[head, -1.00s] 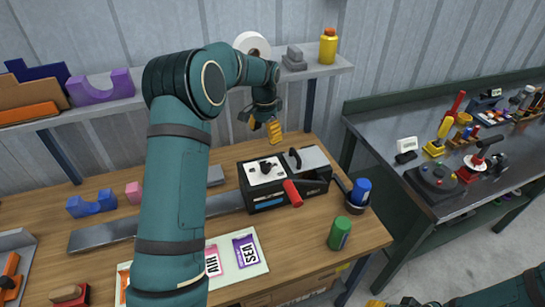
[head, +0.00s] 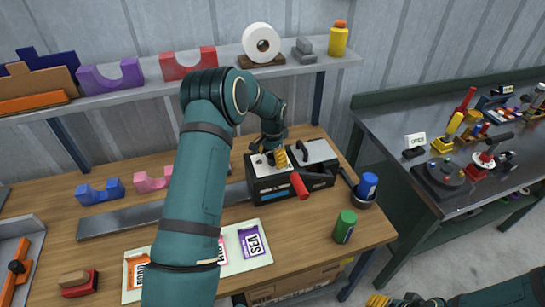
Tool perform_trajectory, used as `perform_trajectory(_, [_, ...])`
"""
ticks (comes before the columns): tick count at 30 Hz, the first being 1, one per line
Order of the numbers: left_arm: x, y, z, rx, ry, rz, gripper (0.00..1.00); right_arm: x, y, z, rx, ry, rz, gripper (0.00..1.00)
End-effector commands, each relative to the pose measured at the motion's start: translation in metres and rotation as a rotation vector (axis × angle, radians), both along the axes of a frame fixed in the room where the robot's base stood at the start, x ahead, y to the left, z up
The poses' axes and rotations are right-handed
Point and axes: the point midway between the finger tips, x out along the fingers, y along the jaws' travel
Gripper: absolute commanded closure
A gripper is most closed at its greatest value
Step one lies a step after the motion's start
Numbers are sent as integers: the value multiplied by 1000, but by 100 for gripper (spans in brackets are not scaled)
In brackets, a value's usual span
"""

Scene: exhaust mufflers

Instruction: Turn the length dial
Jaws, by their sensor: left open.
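The black machine (head: 266,190) stands on the wooden bench, with a pale plate (head: 258,168) on its top left and a red-handled lever (head: 299,185) at its front. The dark dial on that plate is mostly hidden behind my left gripper. My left gripper (head: 269,158) is open, pointing down right over the plate, its yellow fingers at the dial. I cannot tell if they touch it. My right gripper (head: 378,300) shows only as a yellow bit at the bottom edge, and its opening cannot be made out.
A green can (head: 344,227) and a blue-topped item in a cup (head: 366,189) stand right of the machine. A card board (head: 244,266) lies in front. Blue (head: 100,192) and pink (head: 152,181) cradles lie to the left. A shelf (head: 200,81) runs behind.

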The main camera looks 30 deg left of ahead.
Motion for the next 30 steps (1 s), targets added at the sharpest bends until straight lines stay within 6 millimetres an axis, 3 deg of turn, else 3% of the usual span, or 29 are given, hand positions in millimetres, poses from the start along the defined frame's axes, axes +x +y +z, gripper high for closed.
perform_trajectory(8, [0,0,-1,0,0,0,31,0,0,0,0,0,0,53])
perform_trajectory(12, [0,0,-1,0,0,0,81,0,0,0,0,0,0,53])
perform_trajectory(14, [0,0,0,0,0,0,99,0,0,0,0,0,0,53])
perform_trajectory(30, [1,-1,-1,1,-1,131,100,0,0,-8,-1,0,0,53])
